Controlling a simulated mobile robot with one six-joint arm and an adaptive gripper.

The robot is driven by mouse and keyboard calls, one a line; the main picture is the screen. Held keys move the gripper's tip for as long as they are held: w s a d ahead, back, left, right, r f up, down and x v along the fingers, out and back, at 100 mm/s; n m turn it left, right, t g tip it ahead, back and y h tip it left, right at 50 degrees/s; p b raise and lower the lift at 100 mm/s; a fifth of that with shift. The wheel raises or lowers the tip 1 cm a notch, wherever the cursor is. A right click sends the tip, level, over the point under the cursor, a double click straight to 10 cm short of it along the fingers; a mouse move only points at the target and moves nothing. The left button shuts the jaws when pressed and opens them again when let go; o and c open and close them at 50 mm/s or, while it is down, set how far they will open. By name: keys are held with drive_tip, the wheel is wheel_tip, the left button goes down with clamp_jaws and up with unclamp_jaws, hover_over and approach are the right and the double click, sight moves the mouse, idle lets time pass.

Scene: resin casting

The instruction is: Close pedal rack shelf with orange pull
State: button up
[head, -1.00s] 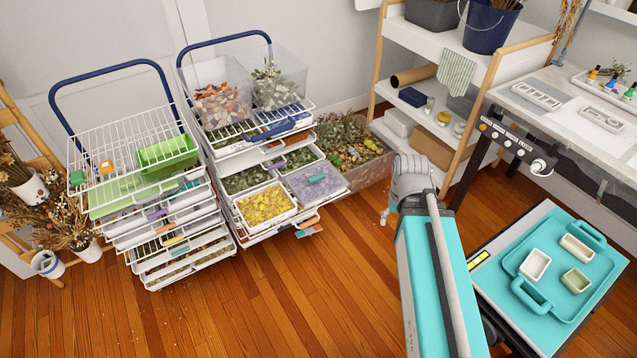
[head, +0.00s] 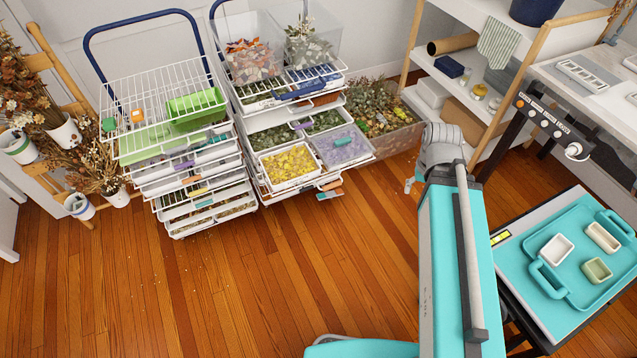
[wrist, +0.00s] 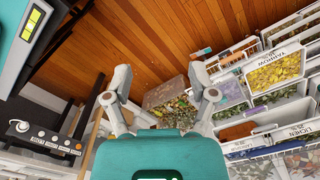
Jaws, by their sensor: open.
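Two white wire racks with blue handles stand side by side. On the right rack (head: 262,190), lower shelves are pulled out towards the front. An orange pull (head: 331,184) is at the front right of these, just above a teal pull (head: 329,195). A yellow-petal bin (head: 290,165) and a lilac bin (head: 341,147) sit on the pulled-out shelf; the yellow bin also shows in the wrist view (wrist: 272,73). A smaller orange-brown pull (head: 190,180) is on the left rack (head: 165,205).
A planter box (head: 385,130) stands right of the racks. A wooden-framed shelf unit (head: 460,100) and a workbench (head: 600,85) are farther right. A teal tray (head: 560,292) with small moulds lies near my arm. Dried flowers (head: 98,165) stand at left. The wooden floor in front is clear.

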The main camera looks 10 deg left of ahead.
drive_tip(key=shift+f, duration=0.1)
drive_tip(key=c, duration=0.4)
drive_tip(key=shift+w+f+b, duration=0.25)
drive_tip(key=shift+f+b, duration=0.05)
drive_tip(key=shift+b, duration=0.1)
drive_tip(key=c, duration=0.4)
drive_tip(key=w+a+f+m+t+y+b, duration=0.1)
drive_tip(key=w+f+m+b, duration=0.3)
drive_tip(key=w+a+f+m+t+b, duration=0.1)
drive_tip(key=w+f+m+b, duration=0.3)
drive_tip(key=b, duration=0.1)
drive_tip(key=w+a+f+m+t+y+b, duration=0.1)
drive_tip(key=w+f+m+b, duration=0.3)
drive_tip(key=shift+f+m+y+b, duration=0.2)
drive_tip(key=shift+m+y+b, duration=0.1)
drive_tip(key=shift+m+b, duration=0.1)
clamp_jaws()
drive_tip(key=w+f+m+t+y+b, duration=0.2)
drive_tip(key=w+f+m+t+b, duration=0.2)
drive_tip(key=w+f+m+b, duration=0.7)
drive_tip(key=shift+w+a+f+m+y+b, duration=0.4)
drive_tip(key=shift+w+m+b, duration=1.15)
drive_tip(key=shift+m+b, duration=0.9)
drive_tip(key=shift+r, duration=0.15)
